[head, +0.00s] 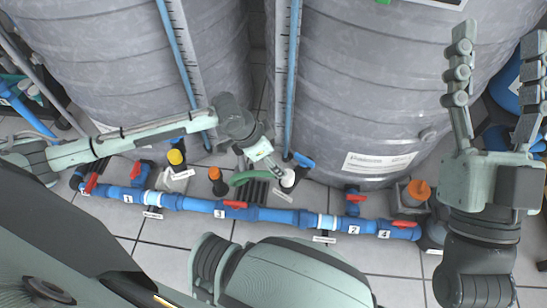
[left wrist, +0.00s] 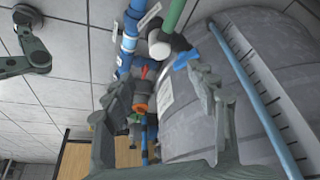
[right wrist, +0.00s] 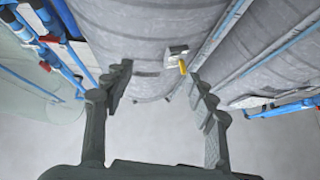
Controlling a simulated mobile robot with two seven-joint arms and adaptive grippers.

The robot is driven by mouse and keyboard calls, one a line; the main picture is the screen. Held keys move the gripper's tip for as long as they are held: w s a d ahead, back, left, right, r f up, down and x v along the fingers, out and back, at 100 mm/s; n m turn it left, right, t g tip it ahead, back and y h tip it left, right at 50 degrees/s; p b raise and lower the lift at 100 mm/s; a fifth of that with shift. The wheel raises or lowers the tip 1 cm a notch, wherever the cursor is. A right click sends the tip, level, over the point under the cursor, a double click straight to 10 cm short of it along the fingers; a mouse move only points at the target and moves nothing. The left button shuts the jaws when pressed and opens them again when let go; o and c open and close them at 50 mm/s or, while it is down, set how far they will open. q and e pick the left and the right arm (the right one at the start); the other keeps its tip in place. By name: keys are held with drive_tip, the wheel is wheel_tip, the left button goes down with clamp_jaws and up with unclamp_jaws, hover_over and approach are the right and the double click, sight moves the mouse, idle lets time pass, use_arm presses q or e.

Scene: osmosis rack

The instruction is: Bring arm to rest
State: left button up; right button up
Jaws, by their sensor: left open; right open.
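My right gripper (head: 499,62) is raised at the right side of the head view, in front of the right grey tank. Its two fingers are spread with nothing between them, and the right wrist view (right wrist: 160,76) shows the same empty gap. My left arm reaches in from the left above the blue pipework in the head view; its fingers are hard to make out there. In the left wrist view my left gripper (left wrist: 158,78) has its fingers apart. A pipe fitting with an orange part (left wrist: 140,105) shows beyond the gap; I see nothing held.
Two large ribbed tanks stand at the back, left (head: 110,70) and right (head: 370,90). A blue pipe (head: 270,214) with red valve handles (head: 236,204) runs along the tiled floor. A yellow-capped fitting (head: 176,157) and a green hose (head: 250,177) lie near my left arm.

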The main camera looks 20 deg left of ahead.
drive_tip(key=shift+w, duration=0.1)
